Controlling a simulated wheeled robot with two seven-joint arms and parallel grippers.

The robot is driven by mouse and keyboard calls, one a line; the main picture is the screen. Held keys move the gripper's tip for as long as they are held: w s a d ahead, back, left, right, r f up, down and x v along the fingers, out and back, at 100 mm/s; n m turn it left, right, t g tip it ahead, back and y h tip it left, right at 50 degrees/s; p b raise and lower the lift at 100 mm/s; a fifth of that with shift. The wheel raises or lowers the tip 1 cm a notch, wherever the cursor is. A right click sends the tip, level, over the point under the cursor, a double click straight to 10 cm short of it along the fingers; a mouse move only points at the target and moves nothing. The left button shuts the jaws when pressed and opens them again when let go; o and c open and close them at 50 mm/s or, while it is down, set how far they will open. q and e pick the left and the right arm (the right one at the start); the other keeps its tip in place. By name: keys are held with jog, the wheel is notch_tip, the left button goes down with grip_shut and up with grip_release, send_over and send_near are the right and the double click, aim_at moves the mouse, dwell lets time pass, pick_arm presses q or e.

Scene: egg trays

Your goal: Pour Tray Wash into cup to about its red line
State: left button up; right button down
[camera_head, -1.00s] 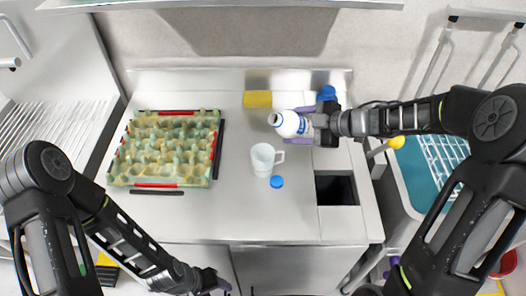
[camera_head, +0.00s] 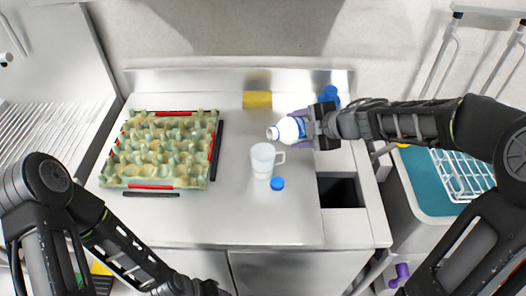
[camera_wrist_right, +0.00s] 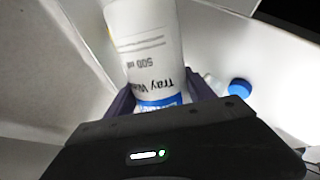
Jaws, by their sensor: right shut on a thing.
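The white Tray Wash bottle (camera_head: 287,130) is in my right gripper (camera_head: 312,128), which is shut around it. The bottle is tipped over, its open mouth pointing left, just behind and above the cup in the head view. The right wrist view shows its label (camera_wrist_right: 150,50) reading "Tray Wash" and "500 ml", upside down. The white cup (camera_head: 262,162) stands upright on the counter with its handle to the right. I cannot make out its red line or any liquid stream. My left gripper is out of frame.
An egg tray (camera_head: 125,183) with red and black strips around it sits left on the counter (camera_head: 240,215). A yellow sponge (camera_head: 257,99) lies at the back. A dark opening (camera_head: 338,191) is right of the cup. Blue objects (camera_head: 330,94) stand behind my right gripper.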

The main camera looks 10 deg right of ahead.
jog(key=shift+a+h, duration=0.25)
jog(key=shift+h, duration=0.15)
dwell(0.3)
jog(key=shift+d+n+p, duration=0.1)
jog(key=shift+n+p, duration=0.2)
jog(key=shift+w+d+r, duration=0.1)
jog(key=shift+w+d, duration=0.1)
jog(key=shift+d, duration=0.15)
jog(key=shift+d+r+h+p, duration=0.1)
jog(key=shift+r+h+p, duration=0.2)
jog(key=shift+p, duration=0.15)
dwell(1.4)
